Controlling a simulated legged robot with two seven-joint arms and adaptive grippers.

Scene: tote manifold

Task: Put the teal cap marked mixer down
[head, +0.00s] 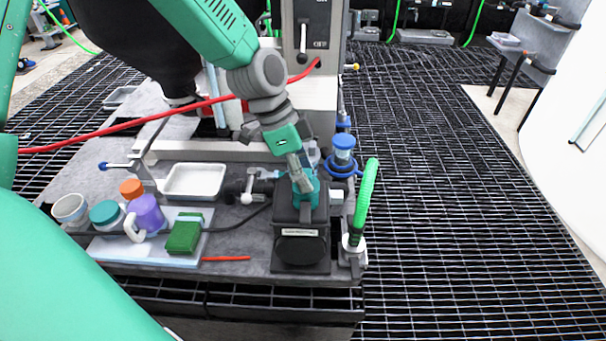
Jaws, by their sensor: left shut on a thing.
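My left gripper (302,184) reaches down from above to the top of a black box-shaped unit (300,222) with a pale label on its front. It is shut on a teal cap (312,194), partly hidden by the fingers. The cap is at the unit's top; I cannot tell whether it rests there or is slightly above it. No marking on the cap is readable. Another teal-topped jar (106,214) stands at the left of the bench. My right gripper is not in view.
A white tray (194,181), orange-capped container (131,189), purple mug (147,213) and green block (184,236) lie left. A red cable (120,125) crosses behind. Grating floor lies beyond.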

